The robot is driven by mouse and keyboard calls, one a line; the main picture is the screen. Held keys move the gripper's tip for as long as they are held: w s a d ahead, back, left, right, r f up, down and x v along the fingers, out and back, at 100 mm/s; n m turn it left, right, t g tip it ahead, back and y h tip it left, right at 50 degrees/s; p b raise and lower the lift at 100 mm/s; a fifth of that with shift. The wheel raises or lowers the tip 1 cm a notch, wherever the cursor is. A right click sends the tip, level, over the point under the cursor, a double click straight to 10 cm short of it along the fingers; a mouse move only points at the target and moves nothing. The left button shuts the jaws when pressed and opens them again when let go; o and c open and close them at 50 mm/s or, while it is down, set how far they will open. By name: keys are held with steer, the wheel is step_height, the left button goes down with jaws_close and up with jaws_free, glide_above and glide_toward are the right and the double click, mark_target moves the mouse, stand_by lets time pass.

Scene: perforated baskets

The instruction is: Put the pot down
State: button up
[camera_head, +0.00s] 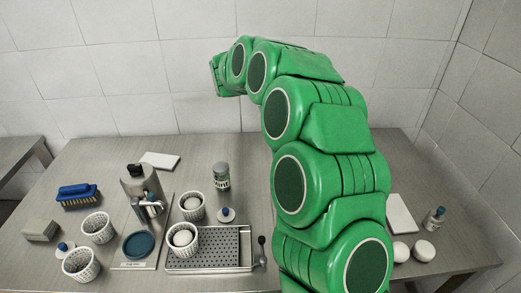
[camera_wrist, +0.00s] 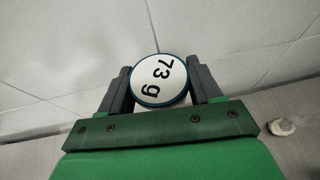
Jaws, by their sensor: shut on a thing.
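My gripper (camera_wrist: 160,72) is in the wrist view, with its two dark fingers on either side of a round thing. This is a pot (camera_wrist: 158,88) with a white round face, a dark blue rim and the print "73 g". The fingers are shut on it, and its face is turned to the wrist camera. Its far side is hidden. Tiled wall shows behind it. In the head view my green arm reaches up and bends left above the table (camera_head: 90,165); the gripper and the held pot cannot be made out there.
White perforated baskets (camera_head: 97,228), a metal machine (camera_head: 140,180), a dark blue dish (camera_head: 137,245), a perforated tray (camera_head: 210,262), a labelled jar (camera_head: 221,177) and a blue brush (camera_head: 78,195) crowd the left. Back-left table is partly clear.

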steer(key=s+d+f+m+g+h, duration=0.1)
steer(key=s+d+m+g+h, duration=0.4)
steer(key=s, duration=0.5)
steer(key=s+d+f+m+g+h, duration=0.1)
steer(key=s+d+m+g+h, duration=0.2)
steer(key=s+d+m+h, duration=0.45)
steer(key=y, duration=0.1)
glide_above(261, 149)
steer(key=s, duration=0.1)
steer(key=shift+g, duration=0.3)
step_height(261, 149, down, 19)
steer(key=shift+s+r, duration=0.1)
steer(key=shift+s, duration=0.05)
steer(key=shift+w+f, duration=0.75)
steer(key=shift+f, duration=0.05)
steer(key=shift+a+f, duration=0.1)
steer(key=shift+f, duration=1.5)
steer(key=o, duration=1.1)
